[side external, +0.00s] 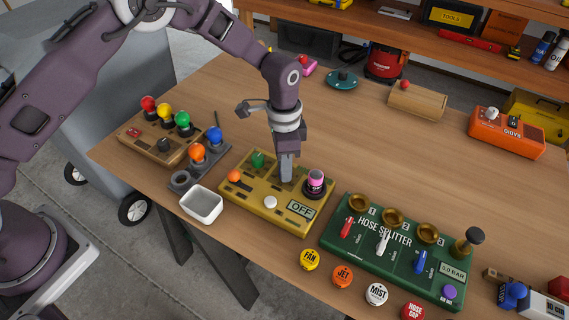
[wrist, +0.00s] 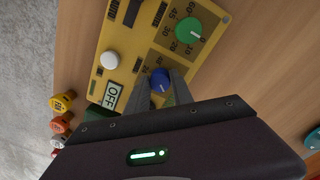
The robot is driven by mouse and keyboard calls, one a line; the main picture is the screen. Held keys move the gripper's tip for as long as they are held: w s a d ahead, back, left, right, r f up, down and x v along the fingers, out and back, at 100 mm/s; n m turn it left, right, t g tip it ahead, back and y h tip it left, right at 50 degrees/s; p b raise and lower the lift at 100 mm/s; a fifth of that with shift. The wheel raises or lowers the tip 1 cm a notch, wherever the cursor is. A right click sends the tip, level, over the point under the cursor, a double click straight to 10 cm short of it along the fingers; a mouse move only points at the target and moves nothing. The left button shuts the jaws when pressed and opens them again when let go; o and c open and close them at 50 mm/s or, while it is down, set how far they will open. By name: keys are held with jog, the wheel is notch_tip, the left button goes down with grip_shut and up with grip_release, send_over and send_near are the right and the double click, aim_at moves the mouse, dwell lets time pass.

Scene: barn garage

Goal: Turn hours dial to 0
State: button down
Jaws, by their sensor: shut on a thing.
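The yellow control panel (side external: 262,209) lies on the table in the middle of the side view. My gripper (side external: 286,178) points straight down onto it, between a green dial (side external: 257,159) and a pink-topped black knob (side external: 315,182). In the wrist view my gripper (wrist: 158,88) is shut on a small blue dial (wrist: 160,78), one finger on each side. The blue dial has a white pointer mark; the numbers around it are mostly hidden by the fingers. In the side view my gripper hides it.
The panel also has a white button (side external: 270,202), an orange knob (side external: 234,175) and a display reading OFF (side external: 301,208). A white bin (side external: 201,204) stands left, a green hose splitter board (side external: 400,255) right. Loose caps (side external: 343,276) lie in front. Bare table lies behind the panel.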

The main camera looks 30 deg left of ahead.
jog(key=n, duration=0.3)
jog(key=shift+n, duration=2.5)
jog(key=c, duration=1.1)
grip_release()
notch_tip(320, 180, up, 7)
jog(key=shift+r, duration=0.1)
